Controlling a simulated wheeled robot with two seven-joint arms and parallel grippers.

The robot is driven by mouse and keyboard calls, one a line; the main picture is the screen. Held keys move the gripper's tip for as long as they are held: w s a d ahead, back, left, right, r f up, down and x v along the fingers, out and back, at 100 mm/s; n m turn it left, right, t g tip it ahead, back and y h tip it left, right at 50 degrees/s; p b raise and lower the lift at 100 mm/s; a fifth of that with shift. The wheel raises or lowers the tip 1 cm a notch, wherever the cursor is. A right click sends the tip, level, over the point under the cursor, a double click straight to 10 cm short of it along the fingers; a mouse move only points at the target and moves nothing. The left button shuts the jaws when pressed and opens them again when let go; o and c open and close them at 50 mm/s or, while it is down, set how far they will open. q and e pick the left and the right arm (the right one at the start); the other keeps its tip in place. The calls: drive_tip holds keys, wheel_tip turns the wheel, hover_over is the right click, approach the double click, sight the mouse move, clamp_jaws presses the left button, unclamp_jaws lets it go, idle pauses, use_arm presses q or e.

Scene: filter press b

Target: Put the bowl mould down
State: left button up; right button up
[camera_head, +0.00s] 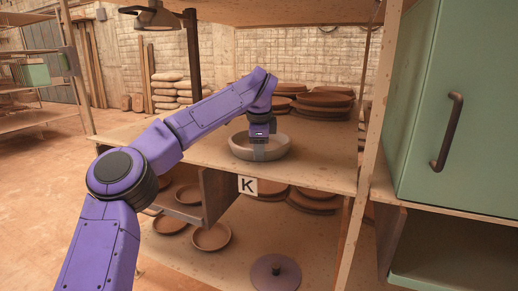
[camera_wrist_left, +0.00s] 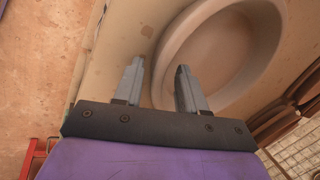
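The bowl mould is a pale grey, wide bowl (camera_head: 239,150) that appears to rest upright on the middle shelf board, near its front edge. It also fills the upper right of the left wrist view (camera_wrist_left: 222,55). My left gripper (camera_head: 258,152) points down at the near side of the bowl. In the left wrist view its two fingers (camera_wrist_left: 159,72) are apart, one outside the bowl and one over its inside, with the rim between them. Gaps show between the fingers and the rim. The underside of the bowl is hidden. My right gripper is not in view.
Stacks of brown dishes (camera_head: 322,102) stand behind the bowl on the same shelf (camera_head: 318,170). A card marked K (camera_head: 248,185) hangs on the shelf's front edge. Wooden posts and a green cabinet (camera_head: 460,70) stand at the right. Free board lies left of the bowl.

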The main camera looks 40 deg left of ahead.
use_arm(q)
drive_tip(key=p+v, duration=0.2)
drive_tip(key=v, duration=1)
